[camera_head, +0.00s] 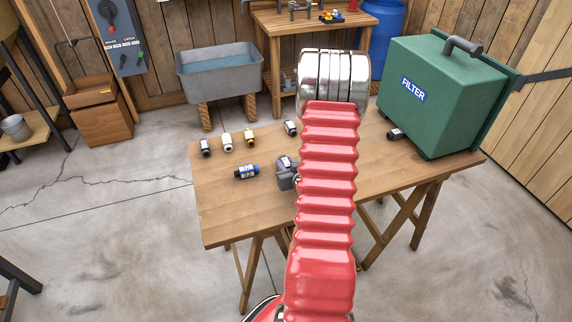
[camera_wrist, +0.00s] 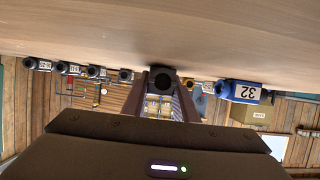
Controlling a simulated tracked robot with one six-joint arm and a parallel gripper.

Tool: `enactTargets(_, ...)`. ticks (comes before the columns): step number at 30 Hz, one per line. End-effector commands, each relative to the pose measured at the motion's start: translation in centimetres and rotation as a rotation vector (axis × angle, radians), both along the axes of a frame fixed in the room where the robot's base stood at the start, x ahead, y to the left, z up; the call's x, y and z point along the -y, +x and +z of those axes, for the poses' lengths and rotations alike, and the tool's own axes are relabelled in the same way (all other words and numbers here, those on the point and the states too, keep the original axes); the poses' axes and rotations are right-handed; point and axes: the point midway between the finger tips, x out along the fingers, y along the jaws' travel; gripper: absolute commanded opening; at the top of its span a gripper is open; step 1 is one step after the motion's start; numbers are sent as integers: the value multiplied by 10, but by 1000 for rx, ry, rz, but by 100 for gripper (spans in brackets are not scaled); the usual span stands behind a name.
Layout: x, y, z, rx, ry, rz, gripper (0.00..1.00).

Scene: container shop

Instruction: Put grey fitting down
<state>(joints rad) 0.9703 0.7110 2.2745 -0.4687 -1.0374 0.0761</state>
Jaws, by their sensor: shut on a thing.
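My gripper (camera_head: 288,180) is low over the wooden table (camera_head: 230,215), partly hidden behind my red arm in the head view. In the wrist view, which shows the scene upside down, my gripper's fingers (camera_wrist: 163,92) are shut on a dark grey fitting (camera_wrist: 163,77), whose round end faces the camera. The fitting is close to the table surface; I cannot tell whether it touches. A blue fitting (camera_head: 246,171) marked 32 lies on the table left of my gripper; it also shows in the wrist view (camera_wrist: 238,91).
A row of a black-and-white (camera_head: 206,147), a white (camera_head: 228,143) and a yellow-and-black fitting (camera_head: 249,138) stands on the table's left. A dark fitting (camera_head: 291,128) is farther back. Another (camera_head: 395,134) is beside the green filter box (camera_head: 440,95). The front left tabletop is clear.

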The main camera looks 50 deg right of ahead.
Motion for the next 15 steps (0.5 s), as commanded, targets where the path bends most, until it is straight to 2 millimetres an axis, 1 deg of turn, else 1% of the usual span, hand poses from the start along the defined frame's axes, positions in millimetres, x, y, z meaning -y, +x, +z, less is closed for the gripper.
enactTargets(10,0,0,-2,0,0,0,4)
enactTargets(11,0,0,-2,0,0,0,28)
enactTargets(15,0,0,-2,0,0,0,38)
